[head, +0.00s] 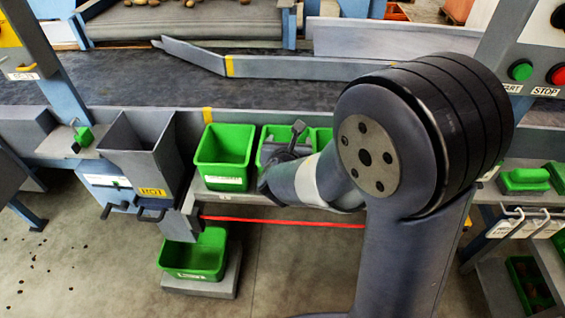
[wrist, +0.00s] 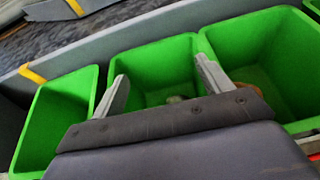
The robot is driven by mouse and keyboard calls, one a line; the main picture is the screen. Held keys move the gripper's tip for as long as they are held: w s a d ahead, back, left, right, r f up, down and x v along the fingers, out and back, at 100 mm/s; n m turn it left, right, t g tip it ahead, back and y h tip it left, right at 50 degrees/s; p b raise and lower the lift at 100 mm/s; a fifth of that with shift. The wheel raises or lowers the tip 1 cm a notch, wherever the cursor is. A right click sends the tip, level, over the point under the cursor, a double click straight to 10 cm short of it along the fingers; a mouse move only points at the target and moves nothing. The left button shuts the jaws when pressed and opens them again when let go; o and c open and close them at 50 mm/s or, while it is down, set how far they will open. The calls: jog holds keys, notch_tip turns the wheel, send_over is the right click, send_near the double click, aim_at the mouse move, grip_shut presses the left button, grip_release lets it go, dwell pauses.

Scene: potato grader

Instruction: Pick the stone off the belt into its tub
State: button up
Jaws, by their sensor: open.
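My gripper (wrist: 164,78) is open over the middle green tub (wrist: 150,62), with nothing between its fingers. In the head view my gripper (head: 293,140) is over the row of green tubs, partly hidden by my arm. A small greyish-brown lump (wrist: 178,99) lies in the middle tub, partly behind the gripper; I cannot tell if it is the stone. The left tub (wrist: 62,112) looks empty where I see inside. The right tub (wrist: 262,45) holds a brownish thing (wrist: 246,92). The dark belt (head: 130,80) shows no stone on its visible part.
A grey hopper labelled ROT (head: 140,158) stands left of the tubs. Another green tub (head: 196,254) sits low on the floor side. A red bar (head: 285,221) runs below the shelf. A grey guide rail (head: 300,68) crosses the belt. Start and stop buttons (head: 520,70) are at right.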

jog(key=p+v, duration=0.1)
jog(key=v, duration=0.9)
jog(key=shift+s, duration=0.4)
jog(key=shift+r, duration=0.1)
jog(key=a+b+x, duration=0.1)
jog(key=x, duration=0.9)
jog(key=shift+w+d+r+p, duration=0.15)
jog(key=shift+r+p, duration=0.55)
jog(key=shift+r, duration=0.15)
jog(key=shift+w+d+r+p, duration=0.1)
jog(key=shift+d+r+p, duration=0.1)
jog(key=shift+r+p, duration=0.6)
jog(key=shift+w+d+r+p, duration=0.15)
jog(key=shift+r+p, duration=0.45)
jog(key=shift+r, duration=0.3)
